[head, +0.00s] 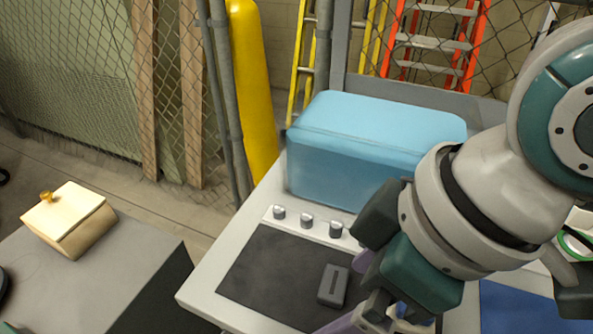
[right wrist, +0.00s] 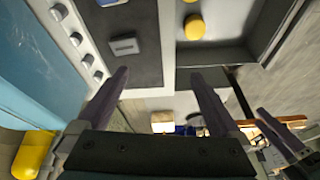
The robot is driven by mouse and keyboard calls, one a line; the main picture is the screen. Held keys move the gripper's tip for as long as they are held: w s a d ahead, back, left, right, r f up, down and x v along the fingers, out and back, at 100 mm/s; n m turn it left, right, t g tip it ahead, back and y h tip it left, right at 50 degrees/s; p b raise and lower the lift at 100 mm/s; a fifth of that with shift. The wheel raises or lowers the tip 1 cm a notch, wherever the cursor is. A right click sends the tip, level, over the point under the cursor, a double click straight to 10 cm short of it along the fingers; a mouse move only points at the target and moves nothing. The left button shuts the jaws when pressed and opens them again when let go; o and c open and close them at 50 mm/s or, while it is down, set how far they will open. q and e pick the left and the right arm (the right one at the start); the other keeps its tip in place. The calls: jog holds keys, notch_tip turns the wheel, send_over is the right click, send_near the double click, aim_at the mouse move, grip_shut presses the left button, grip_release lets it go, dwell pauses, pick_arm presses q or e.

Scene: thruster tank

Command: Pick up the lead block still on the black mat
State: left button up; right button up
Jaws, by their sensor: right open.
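In the right wrist view the lead block (right wrist: 124,46) lies on the dark mat, ahead of the left-hand finger. In the right wrist view my right gripper (right wrist: 160,76) is open with nothing between the fingers.
A blue tank (head: 370,145) stands behind a row of knobs (head: 306,220) at the mat's back edge. A blue mat (head: 520,308) lies at right. A lidded box (head: 70,220) sits on a separate grey surface at left. Yellow pieces (right wrist: 194,26) lie in a tray.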

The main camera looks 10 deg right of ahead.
aim_at(334, 281)
jog(key=w+d+f+n+g+h+b, duration=0.1)
jog(key=w+d+n+b, duration=0.2)
jog(key=w, duration=0.3)
jog(key=x, duration=0.3)
jog(key=b+x, duration=0.1)
jog(key=x, duration=0.5)
jog(key=shift+d+f+b, duration=0.2)
jog(key=shift+f+b, duration=0.2)
jog(key=shift+f, duration=0.05)
jog(key=shift+w+r, duration=0.1)
grip_shut()
